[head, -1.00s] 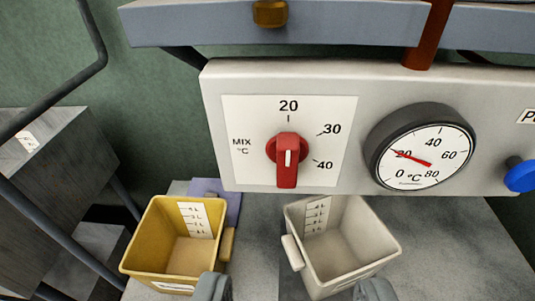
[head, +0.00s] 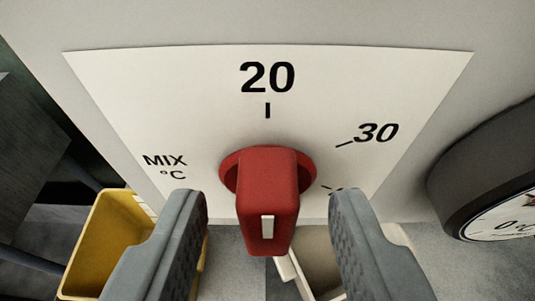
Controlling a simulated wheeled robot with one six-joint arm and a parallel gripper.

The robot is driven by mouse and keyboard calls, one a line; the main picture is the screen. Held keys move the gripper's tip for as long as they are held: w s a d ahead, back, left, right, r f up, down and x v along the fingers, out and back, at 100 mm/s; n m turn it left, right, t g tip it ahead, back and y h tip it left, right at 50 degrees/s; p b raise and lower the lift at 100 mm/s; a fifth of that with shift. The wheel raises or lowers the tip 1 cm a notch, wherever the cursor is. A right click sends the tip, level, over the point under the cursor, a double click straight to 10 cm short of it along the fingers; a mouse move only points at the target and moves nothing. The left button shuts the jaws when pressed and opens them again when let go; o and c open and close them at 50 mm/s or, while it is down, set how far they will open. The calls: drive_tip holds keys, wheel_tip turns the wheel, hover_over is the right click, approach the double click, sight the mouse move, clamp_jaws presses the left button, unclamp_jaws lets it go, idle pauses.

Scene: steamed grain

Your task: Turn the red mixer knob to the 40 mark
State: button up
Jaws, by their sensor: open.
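The red mixer knob (head: 267,190) sits on a white dial plate (head: 200,85) marked MIX °C, with 20 at the top and 30 at the upper right. The 40 mark is mostly hidden behind my right finger; only a bit of its tick shows. The knob's white pointer line shows on its front end, which faces me. My gripper (head: 268,228) is open, one grey finger on each side of the knob, with visible gaps in the picture. I cannot tell how deep the fingertips reach along the knob.
A round dark-rimmed thermometer (head: 470,180) is at the right edge, partly cut off. A yellow container (head: 95,245) stands below left and a cream container (head: 318,258) below right, partly behind my fingers. The panel above the plate is clear.

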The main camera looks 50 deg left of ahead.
drive_tip(key=shift+x, duration=0.75)
clamp_jaws()
